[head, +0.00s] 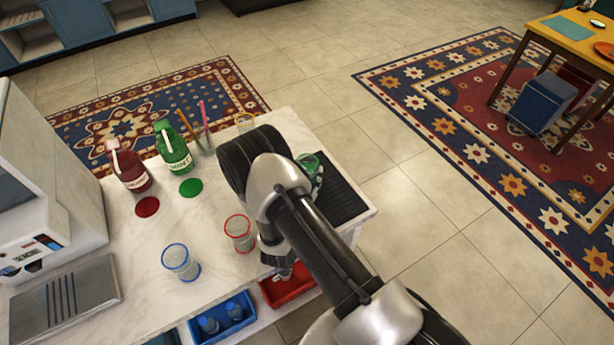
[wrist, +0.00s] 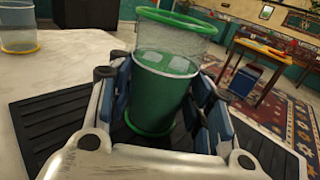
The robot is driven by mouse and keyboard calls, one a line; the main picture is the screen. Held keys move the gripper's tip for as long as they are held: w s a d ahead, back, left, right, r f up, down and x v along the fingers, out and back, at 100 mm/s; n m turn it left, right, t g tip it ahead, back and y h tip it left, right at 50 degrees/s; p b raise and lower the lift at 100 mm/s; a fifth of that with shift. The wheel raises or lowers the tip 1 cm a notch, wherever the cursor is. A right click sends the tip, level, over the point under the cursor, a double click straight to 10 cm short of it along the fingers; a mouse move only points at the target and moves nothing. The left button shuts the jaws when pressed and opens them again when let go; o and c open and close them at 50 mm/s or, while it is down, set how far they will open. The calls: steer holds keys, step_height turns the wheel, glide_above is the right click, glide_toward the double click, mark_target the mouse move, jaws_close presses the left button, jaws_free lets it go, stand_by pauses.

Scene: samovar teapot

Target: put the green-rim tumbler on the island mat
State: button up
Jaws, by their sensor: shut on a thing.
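The green-rim tumbler (wrist: 165,85) is clear, with green liquid and pale cubes inside. It is upright between the fingers of my gripper (wrist: 160,110), which is shut on it. In the head view the tumbler (head: 309,164) shows only partly beside my arm, which hides most of the gripper. The dark ribbed island mat (head: 345,200) lies at the right end of the marble counter, and in the wrist view the mat (wrist: 45,125) spreads around and below the tumbler. I cannot tell whether the tumbler's base touches it.
Blue-rim (head: 181,262), red-rim (head: 239,233) and yellow-rim (head: 244,122) tumblers stand on the counter (head: 110,250). A red bottle (head: 129,169), a green bottle (head: 174,150) and a glass with straws (head: 204,142) stand farther back. A white machine (head: 55,190) is at left.

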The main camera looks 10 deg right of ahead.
steer(key=shift+r, duration=0.15)
steer(key=o, duration=0.7)
steer(key=shift+f, duration=0.25)
steer(key=shift+c, duration=0.2)
steer(key=o, duration=0.5)
